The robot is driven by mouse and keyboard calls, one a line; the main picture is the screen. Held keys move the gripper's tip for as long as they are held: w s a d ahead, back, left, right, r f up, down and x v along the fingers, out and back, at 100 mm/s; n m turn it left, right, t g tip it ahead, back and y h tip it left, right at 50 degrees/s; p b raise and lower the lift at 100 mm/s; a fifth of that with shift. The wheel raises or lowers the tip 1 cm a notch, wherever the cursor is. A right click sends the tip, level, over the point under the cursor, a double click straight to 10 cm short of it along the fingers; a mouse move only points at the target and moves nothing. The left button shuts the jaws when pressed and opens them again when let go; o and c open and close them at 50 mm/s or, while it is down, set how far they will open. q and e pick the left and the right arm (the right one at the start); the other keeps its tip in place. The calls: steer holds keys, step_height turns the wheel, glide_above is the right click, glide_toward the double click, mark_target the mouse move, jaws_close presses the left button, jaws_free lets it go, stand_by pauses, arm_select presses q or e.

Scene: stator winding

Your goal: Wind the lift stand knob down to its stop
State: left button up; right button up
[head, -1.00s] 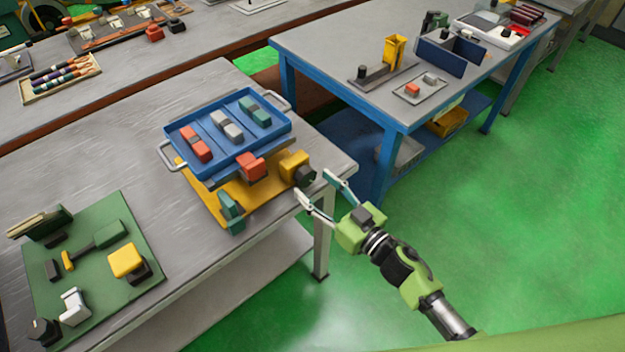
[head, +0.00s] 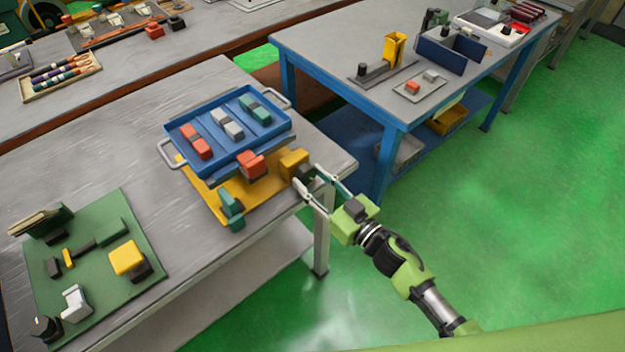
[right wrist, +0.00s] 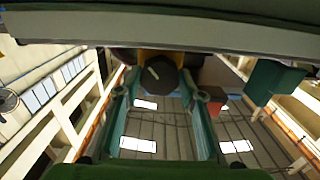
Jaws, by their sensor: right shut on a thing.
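The lift stand has a yellow base plate (head: 212,203) on the grey table. It carries a blue tray (head: 172,146) with red, grey and green blocks in it. A yellow block (head: 293,163) sits at the stand's right corner, with the dark round knob (head: 308,174) on its outer side. The knob also shows in the right wrist view (right wrist: 158,76), with a pale line on its face. My right gripper (head: 309,175) is shut on the knob, one finger on each side. The fingers partly hide it in the head view. My left gripper is not in view.
A green board (head: 60,235) with several parts lies at the left of the table. A blue-framed table (head: 330,50) stands behind my right gripper. Green floor (head: 530,200) to the right is clear.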

steer(key=n, duration=0.3)
steer(key=shift+n, duration=1.8)
steer(key=o, duration=1.1)
